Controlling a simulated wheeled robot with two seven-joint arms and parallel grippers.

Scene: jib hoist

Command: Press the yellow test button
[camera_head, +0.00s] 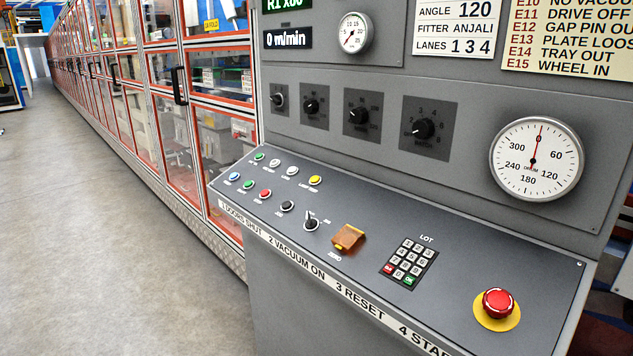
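A small round yellow button (315,180) sits at the right end of the upper row of buttons on the sloped grey console (430,240). The label beside it is too small to read surely. Nothing covers the button. Neither of my grippers is in view.
Green, white, blue, red and black buttons (265,193) lie left of the yellow one. A selector switch (311,222), an orange flip cover (348,237), a keypad (409,262) and a red emergency stop (497,303) lie to its right. The upright panel (460,115) with knobs rises behind.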

